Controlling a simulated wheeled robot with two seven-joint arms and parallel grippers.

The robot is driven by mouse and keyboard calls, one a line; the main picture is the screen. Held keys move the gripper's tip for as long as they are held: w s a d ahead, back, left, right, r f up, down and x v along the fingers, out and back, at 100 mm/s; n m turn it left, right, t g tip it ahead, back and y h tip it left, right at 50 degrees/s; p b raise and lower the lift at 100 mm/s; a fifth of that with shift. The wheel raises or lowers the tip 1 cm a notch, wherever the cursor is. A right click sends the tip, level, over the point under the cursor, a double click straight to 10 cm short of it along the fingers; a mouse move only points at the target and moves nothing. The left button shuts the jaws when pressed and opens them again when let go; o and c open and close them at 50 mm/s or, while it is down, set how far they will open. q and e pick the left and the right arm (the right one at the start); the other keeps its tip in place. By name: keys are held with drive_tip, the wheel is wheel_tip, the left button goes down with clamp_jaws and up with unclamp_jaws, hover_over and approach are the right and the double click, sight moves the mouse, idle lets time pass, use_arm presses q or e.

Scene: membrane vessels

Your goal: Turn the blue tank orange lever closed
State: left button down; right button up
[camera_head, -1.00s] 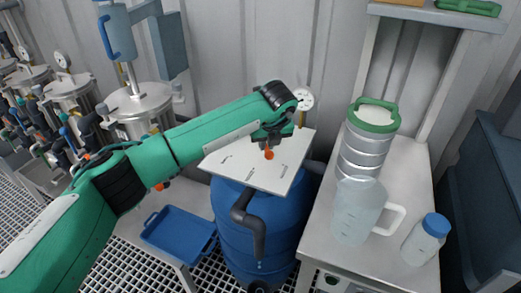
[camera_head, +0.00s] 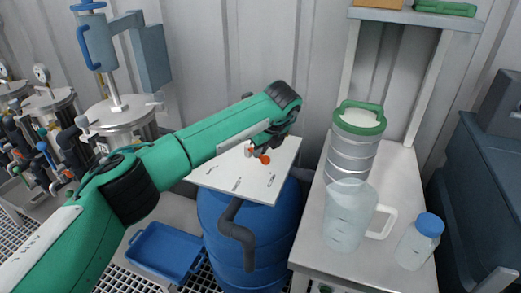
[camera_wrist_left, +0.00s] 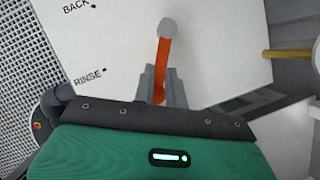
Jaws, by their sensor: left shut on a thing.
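The blue tank (camera_head: 272,232) stands in the middle of the head view, with a tilted white panel (camera_head: 225,178) over its top. The orange lever (camera_head: 264,159) is on the panel, partly hidden by my left gripper (camera_head: 257,151). In the left wrist view the orange lever (camera_wrist_left: 162,62) runs from a pale round end down between the two grey fingers of my left gripper (camera_wrist_left: 161,80), which are shut on it. The panel there (camera_wrist_left: 105,45) carries the words BACK and RINSE. My right gripper is not in view.
A dark pipe (camera_head: 236,232) bends down the tank's front. On the right, a grey table (camera_head: 345,268) holds a clear jug (camera_head: 345,215), a green-lidded metal canister (camera_head: 352,150) and a blue-capped bottle (camera_head: 418,245). A blue tray (camera_head: 163,250) lies left of the tank.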

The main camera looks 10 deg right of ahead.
use_arm(q)
drive_tip(key=c, duration=1.4)
unclamp_jaws()
drive_tip(key=shift+c, duration=0.2)
drive_tip(key=v, duration=1.3)
drive_tip(key=shift+r, duration=0.45)
drive_tip(key=shift+d, duration=0.1)
